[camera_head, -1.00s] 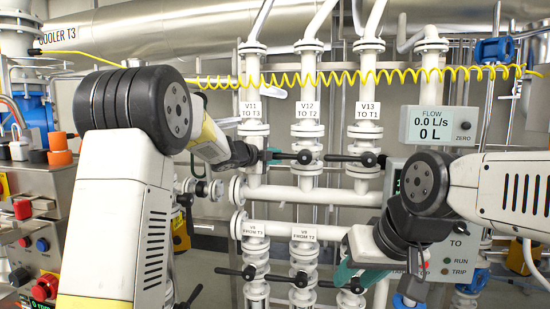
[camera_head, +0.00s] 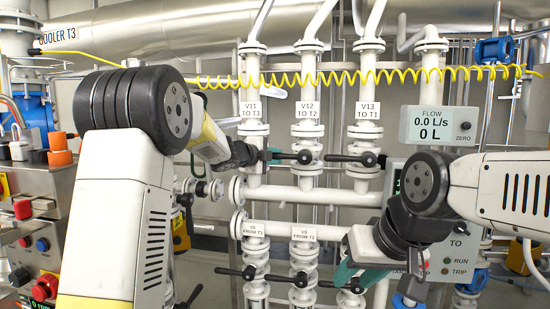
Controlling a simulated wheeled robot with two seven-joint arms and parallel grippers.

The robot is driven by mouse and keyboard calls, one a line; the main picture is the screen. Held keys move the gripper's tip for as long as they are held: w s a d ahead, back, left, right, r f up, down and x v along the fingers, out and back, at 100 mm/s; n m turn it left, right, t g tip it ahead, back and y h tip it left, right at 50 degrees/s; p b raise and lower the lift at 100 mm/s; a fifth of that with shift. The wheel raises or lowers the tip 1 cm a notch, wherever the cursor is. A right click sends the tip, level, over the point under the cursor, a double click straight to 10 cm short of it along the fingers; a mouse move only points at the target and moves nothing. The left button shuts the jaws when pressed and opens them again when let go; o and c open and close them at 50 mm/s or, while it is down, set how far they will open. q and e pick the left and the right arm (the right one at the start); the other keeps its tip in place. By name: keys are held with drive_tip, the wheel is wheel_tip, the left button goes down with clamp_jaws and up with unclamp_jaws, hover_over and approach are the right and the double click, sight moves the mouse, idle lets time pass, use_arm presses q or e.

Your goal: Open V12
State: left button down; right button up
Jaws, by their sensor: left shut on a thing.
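The V12 label (camera_head: 307,110) reads "TO T2" and hangs on the middle upper pipe. Below it, the V12 valve has a black handle (camera_head: 291,156) that points left, level, across the upright pipe. My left gripper (camera_head: 267,155) is shut on the outer end of this handle. The gripper hides the V11 hub behind it. My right gripper (camera_head: 345,274) is low at right, by the third lower valve's black handle (camera_head: 328,284). Its teal finger shows, but I cannot tell whether its jaws are open.
V13's handle (camera_head: 345,158) lies level just right of V12. The V8 (camera_head: 235,271) and V9 (camera_head: 281,278) handles lie below, also level. The flow display (camera_head: 438,123) reads 0.0 L/s and 0 L. A yellow coiled hose (camera_head: 400,74) crosses above the labels. A button panel (camera_head: 40,235) stands at left.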

use_arm(q)
drive_tip(key=shift+f, duration=0.15)
drive_tip(key=s+d+f+n+t, duration=0.2)
drive_tip(key=d+f+n+t, duration=0.5)
drive_tip(key=n, duration=1.2)
drive_tip(key=shift+d+f+n, duration=0.3)
drive_tip(key=shift+d+f, duration=1.05)
drive_tip(key=shift+d, duration=0.15)
drive_tip(key=shift+s, duration=0.1)
drive_tip(key=c, duration=1.3)
unclamp_jaws()
drive_tip(key=shift+r+t+y, duration=0.1)
drive_tip(key=shift+t+y, duration=0.2)
